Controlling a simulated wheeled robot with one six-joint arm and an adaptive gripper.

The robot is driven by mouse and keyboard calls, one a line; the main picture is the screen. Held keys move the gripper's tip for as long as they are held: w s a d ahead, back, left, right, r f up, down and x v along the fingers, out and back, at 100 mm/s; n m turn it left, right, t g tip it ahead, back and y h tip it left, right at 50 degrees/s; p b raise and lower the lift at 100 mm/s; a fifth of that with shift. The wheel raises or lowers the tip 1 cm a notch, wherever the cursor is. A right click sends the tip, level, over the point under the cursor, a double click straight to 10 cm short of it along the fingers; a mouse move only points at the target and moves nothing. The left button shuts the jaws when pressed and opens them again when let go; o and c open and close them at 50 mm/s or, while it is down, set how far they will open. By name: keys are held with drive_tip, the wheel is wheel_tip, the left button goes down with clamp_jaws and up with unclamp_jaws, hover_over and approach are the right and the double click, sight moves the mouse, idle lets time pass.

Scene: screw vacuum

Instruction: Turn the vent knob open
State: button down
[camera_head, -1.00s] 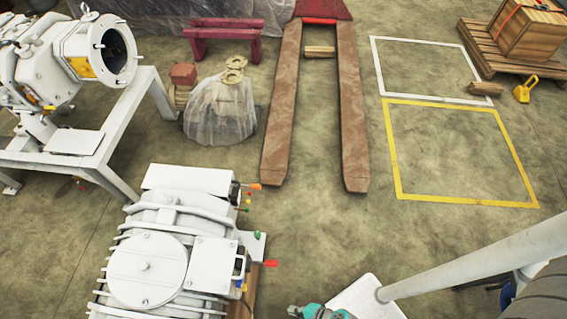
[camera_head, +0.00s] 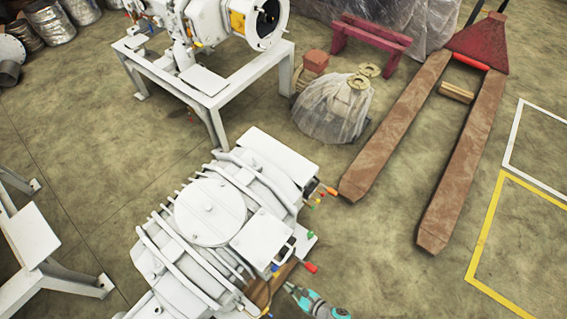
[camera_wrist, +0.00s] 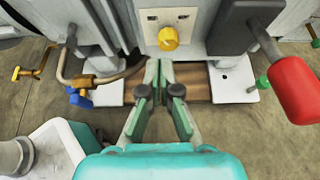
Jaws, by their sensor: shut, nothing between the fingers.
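The white pump machine (camera_head: 215,215) stands in the lower middle of the head view, with several small coloured knobs and handles on its right end. In the wrist view a yellow round knob (camera_wrist: 168,38) is on a pale plate straight ahead of my gripper (camera_wrist: 160,72). A blue knob (camera_wrist: 80,98) on a brass pipe is at left, and a large red handle (camera_wrist: 296,90) and a green knob (camera_wrist: 262,83) are at right. I cannot tell which one is the vent knob. My gripper is shut and empty, below the yellow knob in the picture and apart from it.
A wooden board (camera_wrist: 200,86) and a white base plate (camera_wrist: 235,86) lie under the machine's end. Pallet-jack forks (camera_head: 400,130) lie on the floor to the right. A white frame (camera_head: 215,90) stands behind. Open floor lies between the machine and the forks.

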sight(276, 274)
drive_tip(key=shift+w+a, duration=0.85)
drive_tip(key=shift+a, duration=0.3)
drive_tip(key=shift+w+a, duration=0.85)
drive_tip(key=shift+a, duration=0.25)
drive_tip(key=shift+f, duration=0.15)
drive_tip(key=shift+w+d, duration=0.2)
drive_tip(key=shift+w, duration=0.05)
drive_tip(key=shift+w+d, duration=0.2)
drive_tip(key=shift+w, duration=0.05)
drive_tip(key=shift+w+d, duration=0.35)
drive_tip(key=shift+w, duration=0.1)
drive_tip(key=shift+d+r, duration=0.1)
drive_tip(key=shift+r, duration=0.1)
